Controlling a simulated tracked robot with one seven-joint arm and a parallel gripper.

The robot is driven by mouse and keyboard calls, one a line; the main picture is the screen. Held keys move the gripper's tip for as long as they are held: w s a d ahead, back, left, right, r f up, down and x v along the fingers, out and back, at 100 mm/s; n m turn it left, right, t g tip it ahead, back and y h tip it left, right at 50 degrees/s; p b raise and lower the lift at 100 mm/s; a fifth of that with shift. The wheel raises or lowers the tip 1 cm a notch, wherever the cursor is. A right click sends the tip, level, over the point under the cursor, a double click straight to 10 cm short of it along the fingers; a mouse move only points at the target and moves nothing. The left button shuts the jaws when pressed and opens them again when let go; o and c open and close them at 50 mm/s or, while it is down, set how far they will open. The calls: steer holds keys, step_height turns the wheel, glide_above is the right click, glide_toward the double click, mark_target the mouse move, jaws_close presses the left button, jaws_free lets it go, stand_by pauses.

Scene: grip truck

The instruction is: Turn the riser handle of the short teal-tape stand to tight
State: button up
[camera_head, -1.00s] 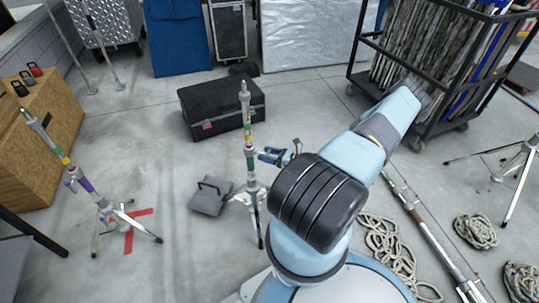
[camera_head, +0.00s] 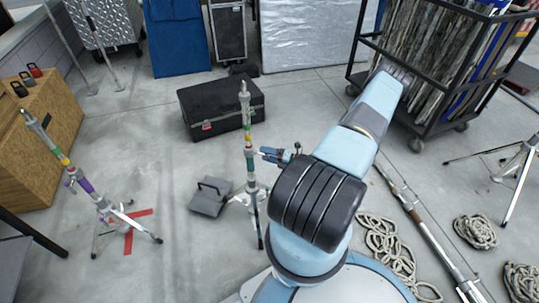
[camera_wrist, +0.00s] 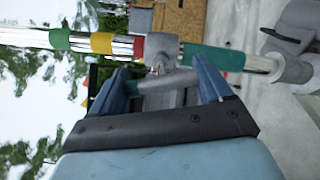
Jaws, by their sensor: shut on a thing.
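The short stand (camera_head: 248,120) stands upright left of my arm in the head view, with green, yellow and red bands and a teal band. In the wrist view its pole (camera_wrist: 110,43) runs across the top, with the teal tape (camera_wrist: 213,57) right of the grey collar. The grey riser handle (camera_wrist: 160,82) sticks out from the collar toward me. My gripper (camera_wrist: 163,76) has its two blue fingers on either side of this handle and is shut on it. In the head view my gripper (camera_head: 268,154) is right beside the pole; the handle is too small to make out there.
Another stand (camera_head: 100,200) with purple and green tape stands left by a red floor cross. A black case (camera_head: 215,108) lies behind the short stand, a grey weight (camera_head: 209,197) at its left foot. Ropes (camera_head: 390,250) and a pole lie right; a cart (camera_head: 440,110) stands behind.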

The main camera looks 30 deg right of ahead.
steer(key=shift+f+m, duration=0.1)
steer(key=shift+m, duration=0.8)
steer(key=o, duration=1)
steer(key=v, duration=1.4)
steer(key=shift+w, duration=0.1)
